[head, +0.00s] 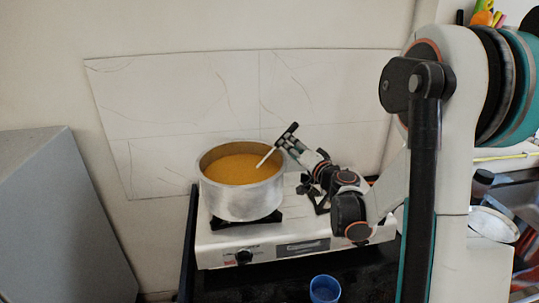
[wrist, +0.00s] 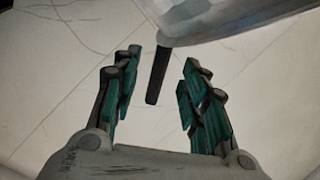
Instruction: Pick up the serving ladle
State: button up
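The serving ladle (head: 265,158) leans in the pot (head: 240,200), its pale shaft rising to the right out of orange-yellow food. Its bowl is hidden in the food. My gripper (head: 288,143) is at the pot's upper right, close to the ladle's upper end. In the wrist view, my gripper (wrist: 161,75) is open, with teal-padded fingers. The ladle's dark handle (wrist: 157,78) shows between them, with visible gaps on both sides. The picture does not settle whether the handle is fully at fingertip depth.
The pot stands on the left burner of a white stove (head: 265,243). A blue cup (head: 324,289) is in front of the stove. A grey box-like block (head: 60,220) stands at left. A marbled wall panel (head: 190,100) is behind. Shelves with dishes are at right.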

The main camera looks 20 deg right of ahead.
jog(key=shift+w+a+f+b, duration=0.1)
jog(key=shift+w+a+b, duration=0.15)
jog(key=shift+w, duration=0.75)
jog(key=shift+w+a+f+b, duration=0.1)
jog(key=shift+w+a+b, duration=0.2)
jog(key=shift+w, duration=0.7)
jog(key=shift+w+a+b, duration=0.1)
jog(key=shift+w+b, duration=0.25)
jog(key=shift+w, duration=0.65)
grip_shut()
